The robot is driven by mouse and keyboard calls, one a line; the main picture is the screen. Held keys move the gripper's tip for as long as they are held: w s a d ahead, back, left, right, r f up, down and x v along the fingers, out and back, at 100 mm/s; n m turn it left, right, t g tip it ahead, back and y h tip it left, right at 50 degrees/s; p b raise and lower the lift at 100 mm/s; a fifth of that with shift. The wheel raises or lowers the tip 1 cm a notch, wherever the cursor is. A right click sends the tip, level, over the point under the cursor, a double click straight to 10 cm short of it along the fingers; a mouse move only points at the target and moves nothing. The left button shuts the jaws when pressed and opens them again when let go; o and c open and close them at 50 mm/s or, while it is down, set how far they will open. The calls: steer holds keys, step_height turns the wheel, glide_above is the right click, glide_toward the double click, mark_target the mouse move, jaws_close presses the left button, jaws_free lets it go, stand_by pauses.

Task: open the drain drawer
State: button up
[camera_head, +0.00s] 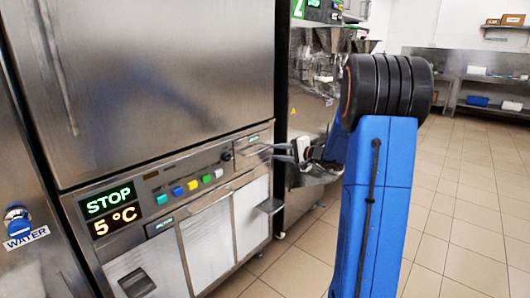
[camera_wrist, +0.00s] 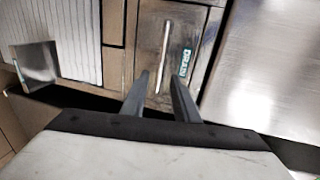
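The drain drawer appears to be the small steel front (camera_head: 252,140) at the right end of the freezer's control strip, with a bar handle and a small green label. In the wrist view, the drawer front (camera_wrist: 150,35) is ahead of my gripper (camera_wrist: 158,88), its thin handle (camera_wrist: 165,55) running between the two fingers' lines. In the head view, my gripper (camera_head: 278,152) reaches in from the right, close to the handle. Contact cannot be told. The drawer looks flush with the panel.
A control strip with a STOP display (camera_head: 110,207) and coloured buttons is left of the drawer. Another machine (camera_head: 310,110) stands just right. Tiled floor (camera_head: 455,215) is open to the right.

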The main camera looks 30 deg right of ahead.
mark_target(262, 150)
steer(key=x, duration=0.7)
steer(key=shift+w+a, duration=0.1)
steer(key=shift+w, duration=0.15)
jaws_close()
